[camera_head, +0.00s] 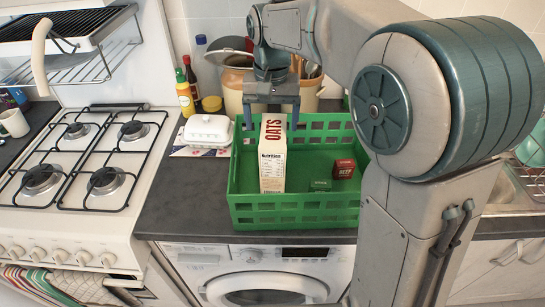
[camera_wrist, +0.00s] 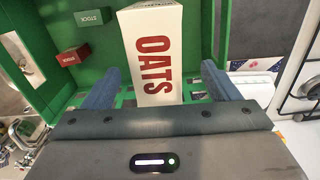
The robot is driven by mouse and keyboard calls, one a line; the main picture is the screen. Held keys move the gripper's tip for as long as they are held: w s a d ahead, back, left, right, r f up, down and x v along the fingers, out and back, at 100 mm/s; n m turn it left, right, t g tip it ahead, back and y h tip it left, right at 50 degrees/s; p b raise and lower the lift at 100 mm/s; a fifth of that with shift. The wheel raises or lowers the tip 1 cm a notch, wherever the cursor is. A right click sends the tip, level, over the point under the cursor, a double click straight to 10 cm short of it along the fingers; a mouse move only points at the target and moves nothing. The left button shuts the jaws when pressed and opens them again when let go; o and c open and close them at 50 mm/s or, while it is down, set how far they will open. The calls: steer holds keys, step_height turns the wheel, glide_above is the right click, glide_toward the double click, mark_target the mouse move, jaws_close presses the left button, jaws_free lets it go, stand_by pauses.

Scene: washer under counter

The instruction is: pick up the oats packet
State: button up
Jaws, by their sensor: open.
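The oats packet (camera_head: 272,160) is a white carton with red "OATS" lettering. It stands upright in the left part of the green crate (camera_head: 240,205). My gripper (camera_head: 271,108) is above the back of the crate, at the packet's top end, pointing down. In the wrist view the packet (camera_wrist: 153,55) lies between the two spread blue-grey fingers of my gripper (camera_wrist: 160,85). Gaps show on both sides of it, so the fingers look apart from it. The far side of the packet is hidden in both views.
A red box (camera_head: 344,169) and a green stock box (camera_head: 320,185) are in the crate, right of the packet. A white butter dish (camera_head: 207,130), bottles (camera_head: 186,95) and large pots (camera_head: 238,85) stand left and behind. A gas hob (camera_head: 85,155) is at left.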

mark_target(273, 129)
steer(key=shift+d+f+p, duration=0.2)
steer(key=shift+f+p, duration=0.2)
steer(key=shift+f, duration=2.45)
jaws_close()
